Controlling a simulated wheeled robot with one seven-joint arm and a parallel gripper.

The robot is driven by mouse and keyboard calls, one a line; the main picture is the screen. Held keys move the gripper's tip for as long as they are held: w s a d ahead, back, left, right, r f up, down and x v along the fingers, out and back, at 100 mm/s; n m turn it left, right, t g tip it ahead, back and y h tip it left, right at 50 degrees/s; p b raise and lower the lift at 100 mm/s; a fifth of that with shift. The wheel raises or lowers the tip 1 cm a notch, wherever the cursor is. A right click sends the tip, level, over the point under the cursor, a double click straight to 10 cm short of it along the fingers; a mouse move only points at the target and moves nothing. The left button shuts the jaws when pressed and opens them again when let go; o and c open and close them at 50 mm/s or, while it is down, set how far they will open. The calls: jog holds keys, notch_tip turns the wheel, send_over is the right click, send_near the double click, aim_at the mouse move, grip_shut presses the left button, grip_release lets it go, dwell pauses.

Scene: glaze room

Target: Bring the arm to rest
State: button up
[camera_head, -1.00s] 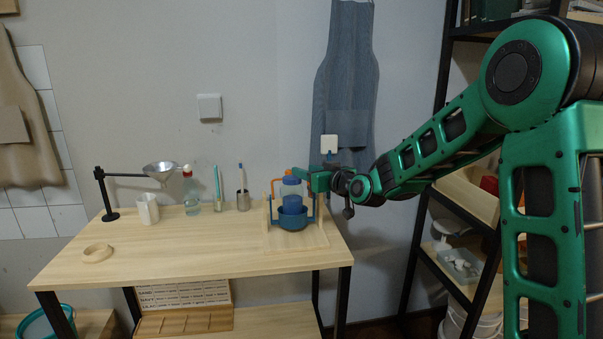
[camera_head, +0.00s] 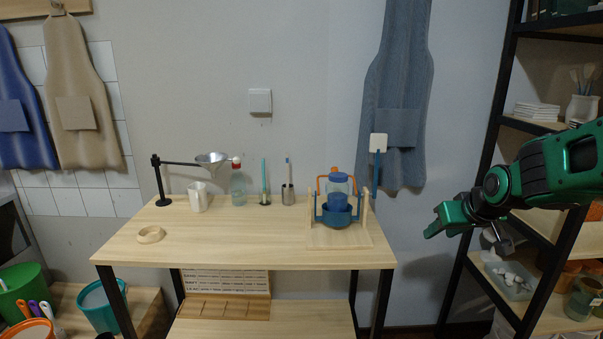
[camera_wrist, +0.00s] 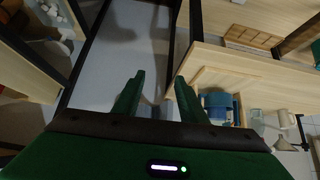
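My gripper (camera_head: 434,229) is green and sits in the air to the right of the wooden table (camera_head: 240,258), between it and the black-framed shelf. In the wrist view my gripper (camera_wrist: 158,92) shows two green fingers spread apart with nothing between them. The blue and clear jar (camera_head: 338,192) stands in a blue cradle (camera_head: 336,217) on a wooden stand at the table's right end. The gripper is clear of it.
The black-framed shelf (camera_head: 492,140) with pots and trays stands at the right, close to my arm. A funnel (camera_head: 212,158) on a stand, a white jug (camera_head: 198,198), a bottle (camera_head: 238,188) and a wooden ring (camera_head: 151,234) are on the table. Buckets stand at lower left.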

jog(key=s+d+f+m+g, duration=0.1)
jog(key=s+d+m+g, duration=0.1)
jog(key=s, duration=0.9)
jog(key=s+d+f+m+g, duration=0.2)
jog(key=s+g, duration=0.1)
jog(key=s, duration=0.8)
jog(key=s+d+f+m+g, duration=0.1)
jog(key=s+d+m+g, duration=0.1)
jog(key=s, duration=0.9)
jog(key=shift+s+f+m+g, duration=0.25)
jog(key=shift+s+m+g, duration=0.15)
jog(key=shift+g, duration=0.3)
jog(key=shift+w+f, duration=0.25)
jog(key=shift+w, duration=0.4)
